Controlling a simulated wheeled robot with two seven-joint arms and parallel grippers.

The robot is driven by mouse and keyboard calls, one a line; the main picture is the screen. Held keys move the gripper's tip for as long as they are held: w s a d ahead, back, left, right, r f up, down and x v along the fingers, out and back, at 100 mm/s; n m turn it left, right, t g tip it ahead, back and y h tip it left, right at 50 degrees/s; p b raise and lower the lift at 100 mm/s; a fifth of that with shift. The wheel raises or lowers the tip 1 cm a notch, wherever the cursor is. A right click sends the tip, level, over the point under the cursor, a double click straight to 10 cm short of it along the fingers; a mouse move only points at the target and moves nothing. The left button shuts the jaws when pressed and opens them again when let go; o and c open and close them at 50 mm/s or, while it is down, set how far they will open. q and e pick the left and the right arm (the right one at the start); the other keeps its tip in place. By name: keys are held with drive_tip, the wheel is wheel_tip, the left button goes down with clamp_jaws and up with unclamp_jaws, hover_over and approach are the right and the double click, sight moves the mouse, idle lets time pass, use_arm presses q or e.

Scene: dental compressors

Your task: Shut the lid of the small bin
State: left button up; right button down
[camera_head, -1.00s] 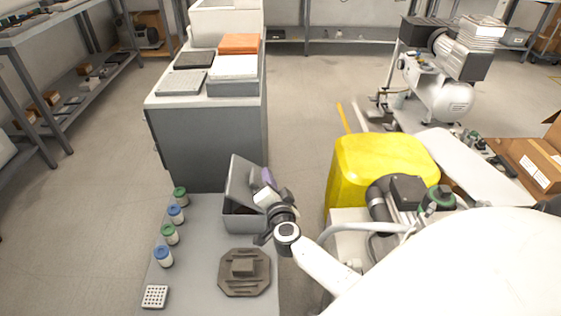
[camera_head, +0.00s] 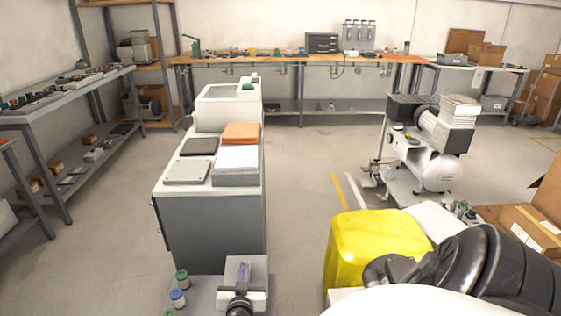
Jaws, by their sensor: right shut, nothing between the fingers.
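The small grey bin stands at the bottom edge of the view. Its grey lid (camera_head: 232,266) shows as a raised panel behind my right gripper (camera_head: 244,270). The bin's body and opening are mostly hidden by the gripper and cut off by the frame. My left gripper is not in view.
Several small jars (camera_head: 178,298) stand left of the bin. A grey cabinet (camera_head: 210,235) with trays and an orange box (camera_head: 241,133) rises behind it. A yellow container (camera_head: 375,245) is at right, with a compressor (camera_head: 435,150) beyond. Floor is clear between cabinet and compressor.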

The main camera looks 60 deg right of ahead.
drive_tip(key=shift+w+a+f+n, duration=0.2)
drive_tip(key=shift+w+f+n, duration=0.1)
drive_tip(key=shift+f+n, duration=0.1)
idle(0.3)
